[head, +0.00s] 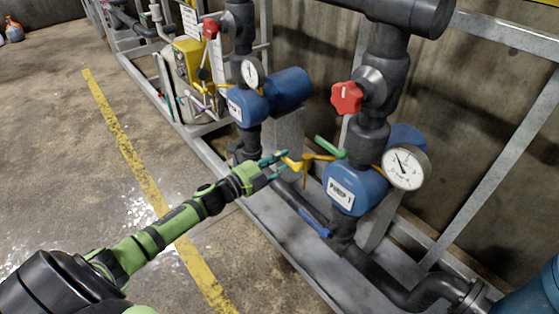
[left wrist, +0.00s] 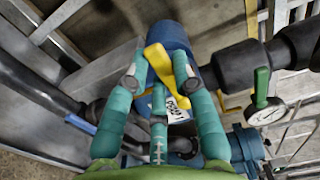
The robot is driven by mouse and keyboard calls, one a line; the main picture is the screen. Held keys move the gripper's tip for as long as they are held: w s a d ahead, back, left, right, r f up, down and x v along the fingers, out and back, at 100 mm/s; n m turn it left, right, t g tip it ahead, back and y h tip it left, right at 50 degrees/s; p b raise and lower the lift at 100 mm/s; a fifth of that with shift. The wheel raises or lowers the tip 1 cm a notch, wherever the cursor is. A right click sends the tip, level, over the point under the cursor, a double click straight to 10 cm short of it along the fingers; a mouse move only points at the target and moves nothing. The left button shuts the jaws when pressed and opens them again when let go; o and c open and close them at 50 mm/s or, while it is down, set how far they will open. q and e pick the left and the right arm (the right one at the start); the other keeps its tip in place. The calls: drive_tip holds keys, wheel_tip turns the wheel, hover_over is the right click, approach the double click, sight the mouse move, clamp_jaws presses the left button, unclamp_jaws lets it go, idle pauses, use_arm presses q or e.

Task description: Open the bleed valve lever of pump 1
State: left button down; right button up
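Pump 1 (head: 352,193) is a blue body with a white label, on the right in the head view. A yellow lever (head: 292,163) sticks out to its left; in the left wrist view its wide end (left wrist: 160,62) lies just past my fingertips. A green lever (head: 330,147) sits above it and a blue lever (head: 313,222) below. No label shows which is the bleed valve. My left gripper (head: 279,164) is open, its teal fingers spread at the yellow lever; I cannot tell whether they touch it. In the left wrist view the open gripper (left wrist: 165,75) shows too. My right gripper is out of view.
A red star-shaped handwheel (head: 346,97) and a round gauge (head: 404,167) sit by pump 1. A second blue pump (head: 247,106) with its own gauge stands to the left. A grey metal frame runs beneath.

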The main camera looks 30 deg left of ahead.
use_arm(q)
drive_tip(key=shift+f+n, duration=0.1)
drive_tip(key=shift+n, duration=0.2)
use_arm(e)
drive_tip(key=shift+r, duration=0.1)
use_arm(q)
drive_tip(key=s+d+f+n+p, duration=0.2)
drive_tip(key=d+f+n+p, duration=0.2)
drive_tip(key=n, duration=1.3)
drive_tip(key=shift+d+f+n+p, duration=0.15)
drive_tip(key=shift+d+n+p, duration=0.15)
drive_tip(key=shift+d+p, duration=0.35)
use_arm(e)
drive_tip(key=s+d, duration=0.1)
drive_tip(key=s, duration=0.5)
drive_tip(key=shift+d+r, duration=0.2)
use_arm(q)
drive_tip(key=shift+d, duration=0.1)
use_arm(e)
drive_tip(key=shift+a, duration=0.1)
use_arm(q)
drive_tip(key=c, duration=1)
unclamp_jaws()
